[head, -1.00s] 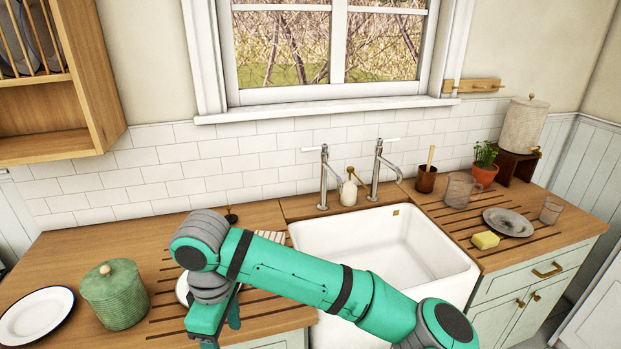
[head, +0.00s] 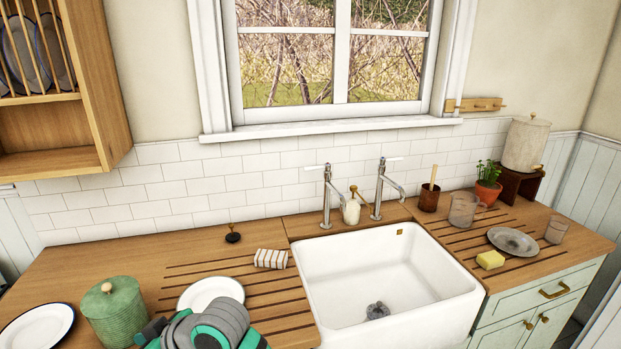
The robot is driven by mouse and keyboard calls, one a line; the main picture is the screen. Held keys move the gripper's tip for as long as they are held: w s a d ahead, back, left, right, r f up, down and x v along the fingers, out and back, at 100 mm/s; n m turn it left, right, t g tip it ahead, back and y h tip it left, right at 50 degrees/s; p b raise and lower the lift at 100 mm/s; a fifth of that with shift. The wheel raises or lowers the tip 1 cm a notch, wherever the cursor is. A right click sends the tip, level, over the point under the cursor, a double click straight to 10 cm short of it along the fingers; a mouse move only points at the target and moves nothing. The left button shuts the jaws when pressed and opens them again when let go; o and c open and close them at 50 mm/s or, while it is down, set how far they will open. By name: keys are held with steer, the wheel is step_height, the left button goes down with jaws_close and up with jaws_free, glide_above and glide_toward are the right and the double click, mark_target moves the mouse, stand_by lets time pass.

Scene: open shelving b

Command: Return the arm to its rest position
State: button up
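My arm (head: 215,325) shows only at the bottom edge of the head view, as a grey and teal part low in front of the left counter. It covers the near edge of a white plate (head: 211,290) on the draining grooves. My gripper's fingertips cannot be made out, so I cannot tell whether it is open, shut or holding anything.
A lidded green canister (head: 115,312) stands just left of my arm, with a rimmed plate (head: 38,328) beside it. A striped cloth (head: 270,258) lies behind the white plate. The white sink (head: 335,312) is to the right. A yellow sponge (head: 490,260) and grey plate (head: 513,241) are on the right counter.

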steer(key=w+d+f+m+t+y, duration=0.1)
steer(key=w+d+f+m+t, duration=0.15)
steer(key=m+t, duration=0.35)
steer(key=w+d+f+m+t, duration=0.1)
steer(key=d+f+m+t, duration=0.25)
steer(key=m+t, duration=0.3)
steer(key=s+d+f+m+t+h, duration=0.2)
steer(key=s+d+f+m+h, duration=0.4)
steer(key=d+f, duration=0.6)
steer(key=s+d+f+n+h, duration=0.1)
steer(key=s+d+n+h, duration=0.1)
steer(key=s+d, duration=0.6)
steer(key=s+d+n+h, duration=0.2)
steer(key=s+d+h, duration=0.2)
steer(key=s+d, duration=0.5)
steer(key=s, duration=0.7)
steer(key=shift+s+d+f+h, duration=0.3)
steer(key=shift+f, duration=0.05)
steer(key=shift+c, duration=0.6)
